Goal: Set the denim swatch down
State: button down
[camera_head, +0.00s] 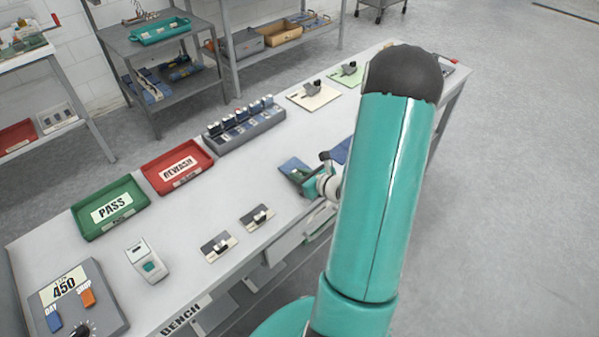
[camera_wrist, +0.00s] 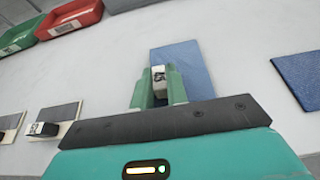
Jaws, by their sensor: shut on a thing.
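The denim swatch (camera_wrist: 184,58) is a blue rectangle just beyond my fingertips in the wrist view. A small pale block with dark marks stands at its near edge, between my green fingers. My gripper (camera_wrist: 158,82) is shut on this block, which appears to be the swatch's handle. In the head view the swatch (camera_head: 294,167) shows beside my gripper (camera_head: 310,182), over the near side of the white bench (camera_head: 275,150). My arm hides part of that area. I cannot tell whether the swatch touches the bench. A second blue piece (camera_wrist: 300,77) lies to the right.
A green PASS tray (camera_head: 84,223) and a red REWASH tray (camera_head: 155,186) stand on the bench's left. A grey rack (camera_head: 250,133) with several upright items is behind. Two small cards with blocks (camera_head: 217,246) lie near the front edge. Bare bench surrounds the swatch.

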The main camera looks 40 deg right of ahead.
jog(key=shift+w+f, duration=0.25)
jog(key=shift+s+r, duration=0.1)
jog(key=shift+s, duration=0.05)
jog(key=c, duration=1.8)
grip_release()
jog(key=shift+f, duration=0.2)
jog(key=o, duration=0.4)
jog(key=shift+r, duration=0.15)
